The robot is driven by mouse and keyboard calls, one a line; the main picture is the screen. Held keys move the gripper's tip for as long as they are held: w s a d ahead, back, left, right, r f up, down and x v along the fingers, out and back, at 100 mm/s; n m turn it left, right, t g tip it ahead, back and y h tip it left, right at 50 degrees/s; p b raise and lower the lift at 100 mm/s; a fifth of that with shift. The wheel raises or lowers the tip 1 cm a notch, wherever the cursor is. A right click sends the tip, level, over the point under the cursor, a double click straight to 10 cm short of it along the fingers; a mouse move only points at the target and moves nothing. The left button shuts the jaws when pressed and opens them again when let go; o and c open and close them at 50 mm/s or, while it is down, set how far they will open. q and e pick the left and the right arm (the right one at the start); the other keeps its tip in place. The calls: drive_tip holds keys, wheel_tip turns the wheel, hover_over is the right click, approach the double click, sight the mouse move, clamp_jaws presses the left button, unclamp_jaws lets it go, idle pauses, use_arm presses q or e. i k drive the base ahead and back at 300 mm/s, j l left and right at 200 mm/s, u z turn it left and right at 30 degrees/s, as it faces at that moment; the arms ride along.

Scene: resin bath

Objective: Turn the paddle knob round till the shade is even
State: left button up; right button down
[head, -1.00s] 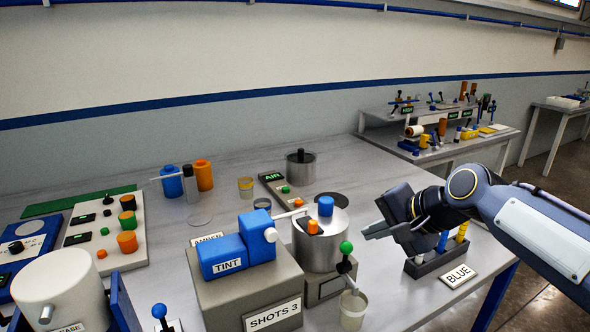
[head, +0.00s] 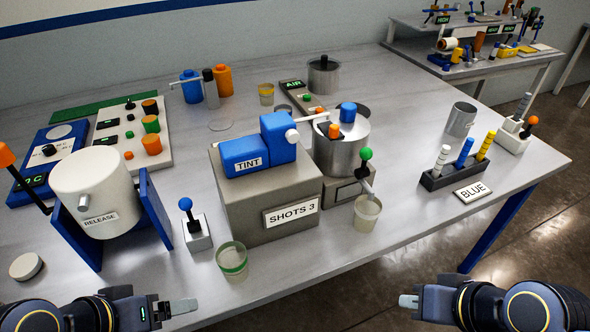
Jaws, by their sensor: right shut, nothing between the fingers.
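The steel mixing pot (head: 340,155) stands right of the blue TINT unit (head: 257,148). On its top are a blue upright knob (head: 347,112) and a smaller orange block (head: 334,131); I cannot tell for certain which is the paddle knob. The shade inside the pot is not visible. My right gripper (head: 408,301) is shut and empty, low at the front, well apart from the pot. My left gripper (head: 183,307) is at the lower left, touching nothing I can see; its fingers are seen side-on.
A green-knobbed lever (head: 366,154) stands over a cup (head: 367,213) before the pot. The SHOTS 3 box (head: 264,192), a blue-knobbed lever (head: 186,204) and a green-banded cup (head: 232,259) stand left of it. A BLUE rack (head: 445,177) is at right.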

sight(348, 111)
drive_tip(key=i+l+u, duration=0.1)
drive_tip(key=l, duration=0.35)
drive_tip(key=i+l, duration=0.2)
drive_tip(key=l, duration=0.25)
drive_tip(key=i+l+u, duration=0.15)
drive_tip(key=l, duration=0.3)
drive_tip(key=i+l+u, duration=0.1)
drive_tip(key=l, duration=0.35)
